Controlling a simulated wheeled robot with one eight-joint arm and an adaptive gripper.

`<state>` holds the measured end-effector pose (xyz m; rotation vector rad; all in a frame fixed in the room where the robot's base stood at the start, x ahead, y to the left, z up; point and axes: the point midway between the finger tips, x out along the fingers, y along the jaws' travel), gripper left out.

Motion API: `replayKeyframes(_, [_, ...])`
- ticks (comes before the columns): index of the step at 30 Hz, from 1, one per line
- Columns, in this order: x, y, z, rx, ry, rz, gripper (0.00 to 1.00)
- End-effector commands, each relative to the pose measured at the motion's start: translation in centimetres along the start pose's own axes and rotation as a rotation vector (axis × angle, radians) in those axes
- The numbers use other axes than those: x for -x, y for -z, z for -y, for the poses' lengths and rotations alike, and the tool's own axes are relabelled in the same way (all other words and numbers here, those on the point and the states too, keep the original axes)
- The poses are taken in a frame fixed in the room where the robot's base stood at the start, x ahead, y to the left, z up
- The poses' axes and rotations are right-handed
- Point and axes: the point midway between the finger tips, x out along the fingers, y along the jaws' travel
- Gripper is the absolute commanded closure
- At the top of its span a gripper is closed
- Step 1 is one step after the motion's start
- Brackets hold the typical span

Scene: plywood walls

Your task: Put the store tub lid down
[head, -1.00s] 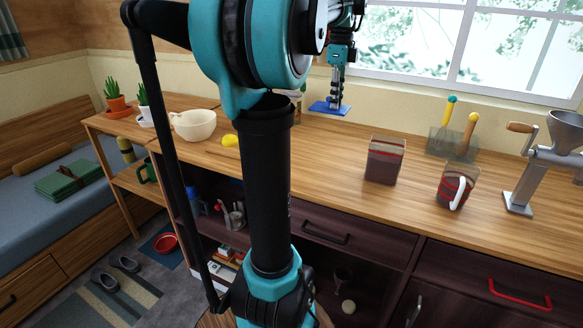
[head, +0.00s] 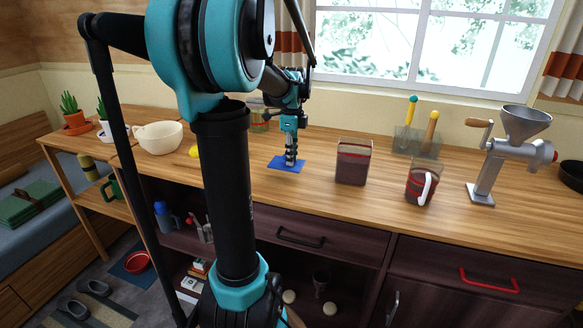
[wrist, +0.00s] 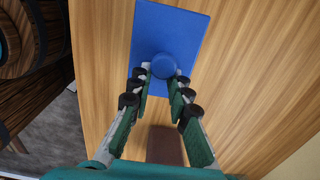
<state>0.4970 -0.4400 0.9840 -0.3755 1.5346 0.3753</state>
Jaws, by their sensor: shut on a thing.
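The store tub lid is a flat blue rectangle (head: 280,166) with a round knob. My gripper (head: 290,157) points down and is shut on that knob. In the wrist view the blue lid (wrist: 170,25) lies level beyond my gripper (wrist: 161,72), with the knob between the fingertips. The lid is over or on the wooden counter, left of the clear tub (head: 353,162); I cannot tell whether its underside touches the wood.
Right of the tub stand a clear jug with a white handle (head: 422,184), a utensil holder (head: 415,142) and a metal grinder (head: 487,180). A cream bowl (head: 158,138) and a yellow item (head: 194,151) are to the left. The counter (head: 310,188) around the lid is clear.

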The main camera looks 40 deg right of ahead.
Motion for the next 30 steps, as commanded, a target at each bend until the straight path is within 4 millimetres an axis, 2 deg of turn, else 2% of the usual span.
replayKeyframes(11, [-3.9,0.0,0.0,0.000,0.000,0.000,1.00])
replayKeyframes(23, [-4.4,0.0,0.0,0.000,0.000,0.000,1.00])
replayKeyframes(24, [-4.4,0.0,0.0,0.000,0.000,0.000,0.80])
replayKeyframes(28, [-4.4,0.0,0.0,0.000,0.000,0.000,0.64])
replayKeyframes(30, [-4.4,0.0,0.0,0.000,0.000,0.000,0.61])
